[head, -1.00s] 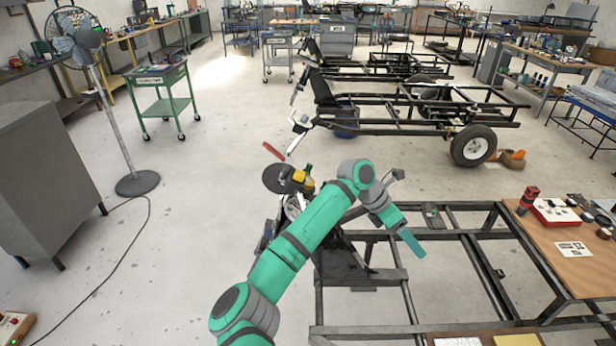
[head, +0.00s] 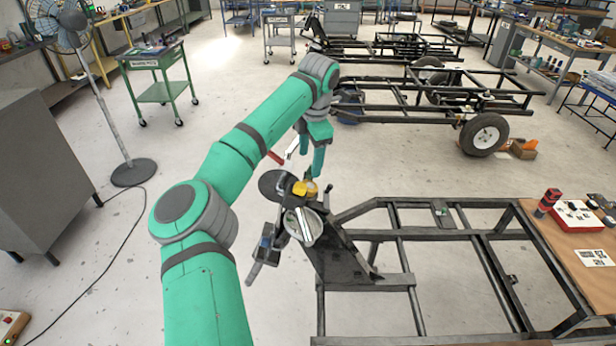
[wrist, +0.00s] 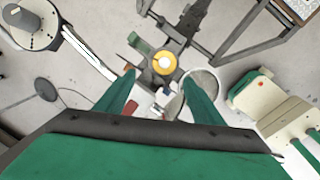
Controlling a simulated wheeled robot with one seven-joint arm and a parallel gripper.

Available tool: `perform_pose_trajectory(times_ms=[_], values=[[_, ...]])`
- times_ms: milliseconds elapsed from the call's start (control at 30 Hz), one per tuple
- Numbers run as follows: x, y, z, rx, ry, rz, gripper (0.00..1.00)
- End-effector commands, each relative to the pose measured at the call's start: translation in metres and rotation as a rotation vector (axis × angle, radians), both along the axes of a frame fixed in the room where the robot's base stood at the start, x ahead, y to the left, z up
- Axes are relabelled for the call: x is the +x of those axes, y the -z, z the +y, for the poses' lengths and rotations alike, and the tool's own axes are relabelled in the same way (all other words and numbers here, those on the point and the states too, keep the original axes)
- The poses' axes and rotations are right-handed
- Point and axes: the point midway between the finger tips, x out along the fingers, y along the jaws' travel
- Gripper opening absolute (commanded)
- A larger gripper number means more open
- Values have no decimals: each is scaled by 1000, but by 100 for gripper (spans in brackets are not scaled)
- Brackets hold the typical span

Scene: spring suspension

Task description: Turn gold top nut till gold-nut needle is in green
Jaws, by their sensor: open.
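The gold top nut (head: 305,188) sits on top of the dark spring suspension stand (head: 335,255) at the end of the frame. In the wrist view the gold nut (wrist: 164,63) is a yellow ring with a pale centre, just beyond the gap between my fingertips. My gripper (head: 318,172) points down over the stand in the head view, close to the nut. In the wrist view my gripper (wrist: 158,90) is open, its two green fingers apart, with no nut between them. A pale round face (head: 299,224) shows below the nut; no needle or green zone is readable.
A dark disc (head: 274,186) juts out left of the nut. A black frame (head: 400,283) runs right to a wooden bench (head: 560,232). A fan (head: 130,170) and a green cart (head: 158,88) stand at left, with open floor between.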

Motion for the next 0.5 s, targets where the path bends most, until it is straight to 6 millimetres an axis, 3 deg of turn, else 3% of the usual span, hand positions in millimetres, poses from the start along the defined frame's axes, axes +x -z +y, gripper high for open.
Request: perform_pose_trajectory(times_ms=[500], values=[[12,83,3,-4,2,4,62]])
